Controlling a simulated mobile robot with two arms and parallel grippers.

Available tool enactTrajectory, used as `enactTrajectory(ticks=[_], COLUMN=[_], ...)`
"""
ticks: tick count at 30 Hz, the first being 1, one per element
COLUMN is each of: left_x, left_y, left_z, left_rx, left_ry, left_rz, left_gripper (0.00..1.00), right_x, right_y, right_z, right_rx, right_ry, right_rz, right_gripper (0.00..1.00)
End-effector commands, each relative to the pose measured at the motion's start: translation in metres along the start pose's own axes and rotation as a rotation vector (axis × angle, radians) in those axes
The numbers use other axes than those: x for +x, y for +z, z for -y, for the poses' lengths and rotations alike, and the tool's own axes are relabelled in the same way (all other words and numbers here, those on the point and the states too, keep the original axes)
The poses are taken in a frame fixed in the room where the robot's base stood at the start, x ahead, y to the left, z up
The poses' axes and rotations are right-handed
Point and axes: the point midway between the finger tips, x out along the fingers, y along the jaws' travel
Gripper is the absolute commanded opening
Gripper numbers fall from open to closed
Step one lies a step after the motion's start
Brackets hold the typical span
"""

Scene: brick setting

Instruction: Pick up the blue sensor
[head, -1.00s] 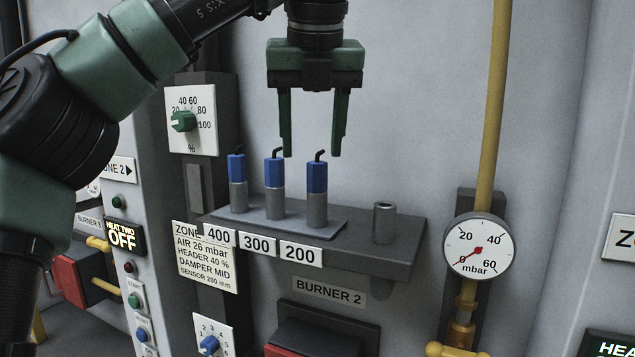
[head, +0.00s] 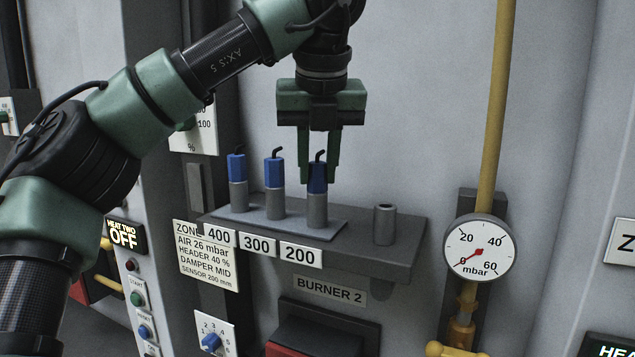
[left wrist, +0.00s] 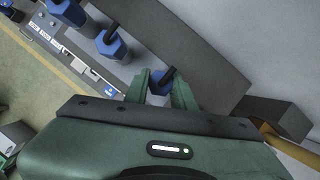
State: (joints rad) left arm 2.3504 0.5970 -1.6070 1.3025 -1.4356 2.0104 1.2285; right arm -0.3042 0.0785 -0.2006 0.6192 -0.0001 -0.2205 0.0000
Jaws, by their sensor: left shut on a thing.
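Three blue-topped sensors with grey lower bodies stand upright in a row on the shelf plate (head: 240,224). They are the left sensor (head: 237,168), the middle sensor (head: 274,173) and the right sensor (head: 317,208), above the labels 400, 300 and 200. My left gripper (head: 318,178) points down and is shut on the blue top of the right sensor, which still stands on the plate. In the left wrist view the right sensor's blue top (left wrist: 162,84) lies between the fingers. My right gripper is in neither view.
An empty grey socket (head: 384,224) stands at the right of the shelf (head: 405,250). A yellow pipe (head: 492,110) and a round mbar gauge (head: 480,247) are further right. The wall is behind. The other two sensors stand close on the left.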

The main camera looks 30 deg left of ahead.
Motion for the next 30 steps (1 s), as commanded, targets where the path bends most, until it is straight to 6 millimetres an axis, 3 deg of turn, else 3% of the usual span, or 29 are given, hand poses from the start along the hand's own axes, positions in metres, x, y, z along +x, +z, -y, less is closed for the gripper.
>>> enactTrajectory(ticks=[11,30], left_x=[-0.007,-0.079], left_y=[0.003,0.033], left_z=[0.001,0.001], left_rx=[-0.001,-0.002], left_ry=[0.001,0.002], left_rz=[0.0,0.0], left_gripper=[0.0,0.0], right_x=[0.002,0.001], right_y=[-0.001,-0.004], right_z=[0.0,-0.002], right_rx=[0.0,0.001], right_ry=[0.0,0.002], right_rz=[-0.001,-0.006], right_gripper=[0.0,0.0])
